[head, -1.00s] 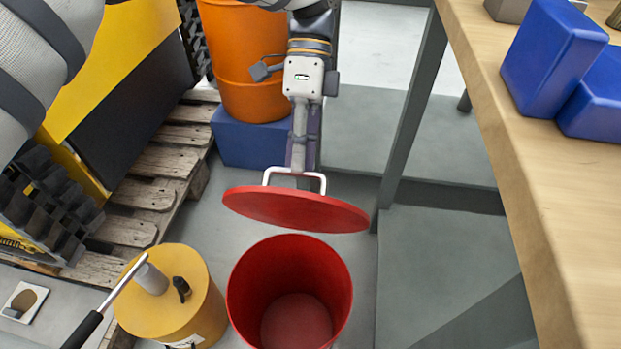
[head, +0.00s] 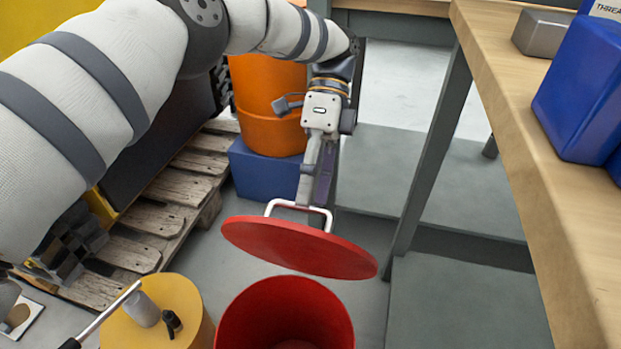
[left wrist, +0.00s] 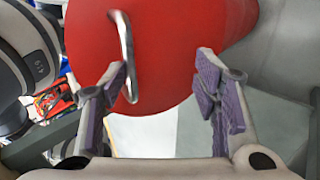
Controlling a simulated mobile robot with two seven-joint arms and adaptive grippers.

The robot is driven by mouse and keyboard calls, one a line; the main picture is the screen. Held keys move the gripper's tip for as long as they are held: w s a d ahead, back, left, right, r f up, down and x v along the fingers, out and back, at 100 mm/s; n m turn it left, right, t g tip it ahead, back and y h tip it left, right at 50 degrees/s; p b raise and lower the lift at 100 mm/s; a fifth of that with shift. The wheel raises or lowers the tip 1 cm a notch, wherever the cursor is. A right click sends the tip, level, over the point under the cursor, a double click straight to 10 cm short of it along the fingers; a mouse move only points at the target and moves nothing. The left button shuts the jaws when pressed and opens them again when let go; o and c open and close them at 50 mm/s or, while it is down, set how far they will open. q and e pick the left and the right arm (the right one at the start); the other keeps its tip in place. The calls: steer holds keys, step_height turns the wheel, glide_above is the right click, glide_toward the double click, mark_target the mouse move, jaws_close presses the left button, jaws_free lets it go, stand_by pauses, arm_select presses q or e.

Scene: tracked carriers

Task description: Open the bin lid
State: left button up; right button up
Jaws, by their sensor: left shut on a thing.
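The round red bin lid (head: 298,248) hangs in the air above and behind the open red bin (head: 285,318), tilted down to the right. In the left wrist view the lid (left wrist: 175,50) fills the upper middle. The handle (left wrist: 126,55) there lies against the left finger, and a gap shows beside the right finger. The bin's lower part is cut off by the head view's bottom edge. My right gripper is not in view.
A yellow canister (head: 165,315) stands left of the bin. A wooden pallet (head: 150,215) lies behind it. An orange barrel (head: 268,110) stands on a blue block (head: 265,170). A wooden-topped table (head: 540,190) with grey legs is on the right, with blue boxes (head: 590,90) on it.

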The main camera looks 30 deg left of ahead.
arm_select(q)
steer(key=shift+o, duration=0.4)
steer(key=shift+w+a+f, duration=0.1)
steer(key=shift+a+f, duration=0.05)
steer(key=shift+f, duration=0.25)
steer(key=shift+r, duration=0.2)
steer(key=shift+c, duration=0.8)
step_height(320, 180, up, 11)
steer(key=shift+f, duration=0.2)
